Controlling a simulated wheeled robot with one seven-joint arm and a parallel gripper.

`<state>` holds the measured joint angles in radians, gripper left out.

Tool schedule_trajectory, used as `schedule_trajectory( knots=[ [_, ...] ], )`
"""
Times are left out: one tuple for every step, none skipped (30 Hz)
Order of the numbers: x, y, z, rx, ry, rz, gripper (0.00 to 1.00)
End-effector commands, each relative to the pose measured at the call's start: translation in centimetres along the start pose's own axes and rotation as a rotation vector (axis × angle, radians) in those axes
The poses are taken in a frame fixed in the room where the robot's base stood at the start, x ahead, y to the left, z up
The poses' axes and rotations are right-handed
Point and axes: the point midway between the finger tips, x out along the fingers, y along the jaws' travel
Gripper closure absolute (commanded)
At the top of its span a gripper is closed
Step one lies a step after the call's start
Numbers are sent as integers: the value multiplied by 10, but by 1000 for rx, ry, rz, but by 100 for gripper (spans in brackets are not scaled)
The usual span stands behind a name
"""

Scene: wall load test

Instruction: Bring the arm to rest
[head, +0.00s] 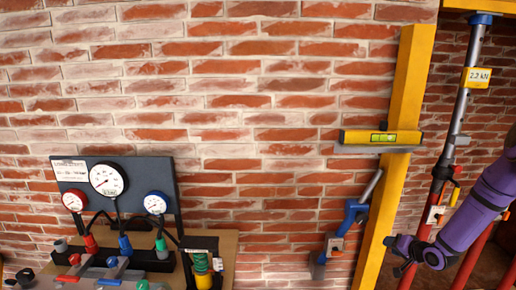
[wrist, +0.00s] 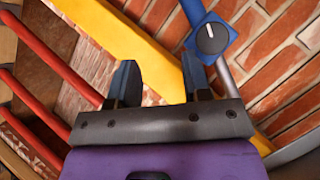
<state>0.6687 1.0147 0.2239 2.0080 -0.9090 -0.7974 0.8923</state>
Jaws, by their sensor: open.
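My purple arm comes in at the right edge of the head view; my gripper's fingers are not clearly made out there. In the wrist view my gripper (wrist: 158,85) shows two dark fingers set wide apart with nothing between them. Behind the fingers is a yellow beam (wrist: 125,45), and past the right finger a blue block with a round black knob (wrist: 211,38) on a grey tube. I cannot tell how far the fingers are from these.
A yellow post (head: 405,130) carries a spirit level (head: 381,138) on a ledge. A grey strut with a yellow readout (head: 476,77) stands at the right, near red tubes (head: 470,262). A gauge panel (head: 110,185) stands on a bench at lower left. The brick wall between is mostly bare.

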Motion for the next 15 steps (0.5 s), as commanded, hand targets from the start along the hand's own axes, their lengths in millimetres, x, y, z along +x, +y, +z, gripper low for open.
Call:
schedule_trajectory(
  knots=[
    [-7, -15, -13, -43, -2, 31, 55],
    [-10, -22, -18, -66, -6, 50, 55],
    [-16, -30, -25, -94, -9, 77, 55],
    [-20, -37, -30, -116, -12, 96, 55],
    [-24, -44, -35, -136, -14, 116, 55],
    [-30, -53, -42, -163, -17, 142, 55],
    [-35, -60, -46, -182, -20, 161, 55],
    [-40, -68, -51, -202, -22, 180, 55],
    [-47, -77, -56, -226, -24, 205, 55],
    [-53, -85, -60, -244, -26, 222, 55],
    [-58, -92, -64, -262, -29, 239, 55],
    [-66, -102, -69, -283, -30, 263, 55],
    [-72, -110, -72, -300, -33, 280, 55],
    [-78, -117, -74, -314, -35, 298, 55],
    [-87, -127, -78, -335, -37, 321, 55]
  ],
)
